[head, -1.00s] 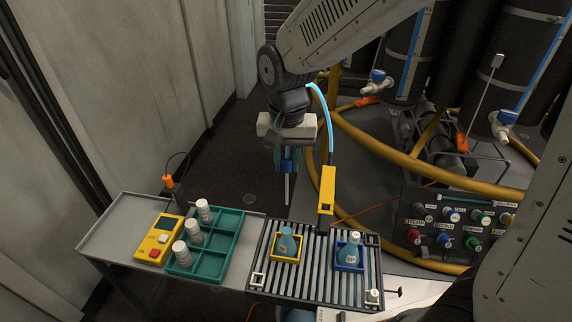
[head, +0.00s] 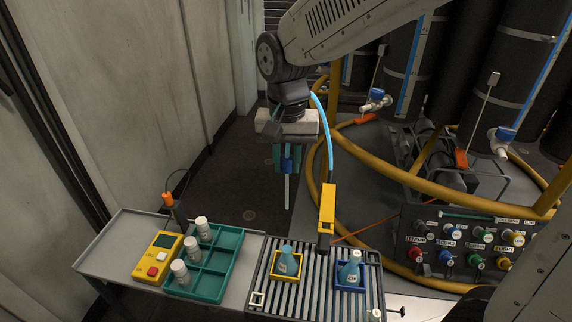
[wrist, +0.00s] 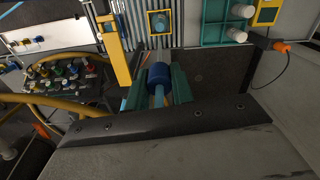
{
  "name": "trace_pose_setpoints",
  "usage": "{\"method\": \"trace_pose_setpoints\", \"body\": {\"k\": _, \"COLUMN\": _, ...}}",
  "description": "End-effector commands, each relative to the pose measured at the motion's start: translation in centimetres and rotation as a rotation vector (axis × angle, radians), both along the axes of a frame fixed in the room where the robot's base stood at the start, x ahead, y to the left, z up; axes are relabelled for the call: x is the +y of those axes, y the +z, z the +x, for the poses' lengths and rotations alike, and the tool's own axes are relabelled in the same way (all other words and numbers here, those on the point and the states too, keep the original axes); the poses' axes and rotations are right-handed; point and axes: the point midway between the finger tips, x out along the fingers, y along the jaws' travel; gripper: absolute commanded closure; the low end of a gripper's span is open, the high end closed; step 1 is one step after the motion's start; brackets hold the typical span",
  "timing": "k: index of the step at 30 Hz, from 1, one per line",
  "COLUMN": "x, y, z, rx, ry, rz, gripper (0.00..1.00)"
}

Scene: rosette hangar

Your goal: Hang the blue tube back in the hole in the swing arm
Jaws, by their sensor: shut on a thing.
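My gripper (head: 287,158) is shut on the blue tube (head: 287,166), whose thin pale lower part hangs straight down below the fingers. In the wrist view the blue collar of the tube (wrist: 158,75) sits between the green fingers. The yellow swing arm (head: 327,212) stands to the right of my gripper and lower, at the back edge of the roller table. A light blue hose runs down to it from above. It also shows in the wrist view (wrist: 115,50), beside the held tube and apart from it. The hole itself is too small to make out.
The roller table (head: 310,288) holds a yellow tray (head: 276,272) and a blue tray (head: 341,287), each with a blue flask. Left are a green rack (head: 212,279) with white bottles and a yellow meter (head: 158,257). A valve panel (head: 466,240) stands right.

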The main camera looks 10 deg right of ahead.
Motion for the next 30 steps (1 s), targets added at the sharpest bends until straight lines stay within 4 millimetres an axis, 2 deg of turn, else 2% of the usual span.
{"method": "trace_pose_setpoints", "body": {"k": 21, "x": 0.0, "y": 3.7, "z": 0.0, "rx": -0.001, "ry": 0.000, "rz": 0.001, "gripper": 0.98}}
{"method": "trace_pose_setpoints", "body": {"k": 30, "x": 0.0, "y": 4.5, "z": 0.0, "rx": 0.000, "ry": 0.000, "rz": 0.000, "gripper": 0.98}}
